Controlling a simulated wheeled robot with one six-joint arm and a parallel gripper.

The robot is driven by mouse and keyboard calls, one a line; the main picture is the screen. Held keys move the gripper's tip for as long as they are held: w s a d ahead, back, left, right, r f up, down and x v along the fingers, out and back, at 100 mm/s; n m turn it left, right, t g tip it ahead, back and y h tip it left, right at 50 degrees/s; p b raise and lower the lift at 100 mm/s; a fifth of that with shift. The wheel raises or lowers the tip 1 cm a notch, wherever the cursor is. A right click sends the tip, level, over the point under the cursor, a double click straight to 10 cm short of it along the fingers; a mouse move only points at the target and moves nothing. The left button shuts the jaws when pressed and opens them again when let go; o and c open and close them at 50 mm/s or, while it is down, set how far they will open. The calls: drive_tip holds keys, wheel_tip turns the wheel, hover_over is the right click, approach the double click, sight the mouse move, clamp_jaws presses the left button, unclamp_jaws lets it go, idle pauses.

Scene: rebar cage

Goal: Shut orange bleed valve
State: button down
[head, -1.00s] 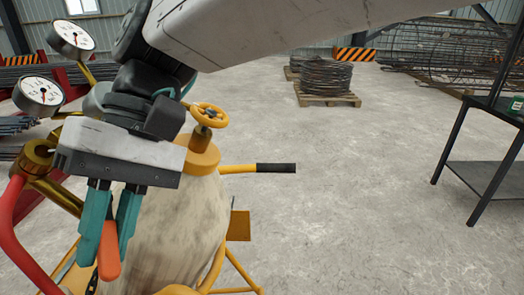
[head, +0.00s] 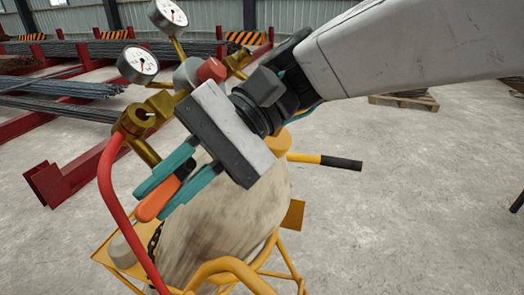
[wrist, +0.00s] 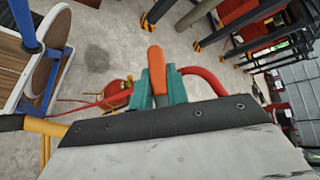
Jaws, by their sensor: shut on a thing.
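The orange bleed valve lever (head: 156,203) sits between the teal fingers of my gripper (head: 153,201), which is shut on it. In the head view the lever points down and to the left, its rounded end sticking out past the fingers. In the wrist view the lever (wrist: 156,70) stands up between the fingertips of my gripper (wrist: 160,84). The lever's base and the valve body are hidden behind my gripper. Brass fittings (head: 135,122) with two white-faced gauges (head: 138,64) are just behind, above a pale worn cylinder (head: 235,220).
A red hose (head: 110,200) hangs from the brass fitting, close left of the gripper. A yellow cart frame (head: 225,270) carries the cylinder; its black-gripped handle (head: 340,163) juts right. Red racks with steel bars (head: 60,105) stand behind.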

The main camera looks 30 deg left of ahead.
drive_tip(key=shift+w+a, duration=0.1)
drive_tip(key=shift+w, duration=0.1)
drive_tip(key=c, duration=1.4)
unclamp_jaws()
drive_tip(key=shift+w, duration=0.15)
drive_tip(key=shift+o, duration=0.2)
drive_tip(key=v, duration=0.7)
drive_tip(key=shift+w+r, duration=0.15)
drive_tip(key=shift+w, duration=0.1)
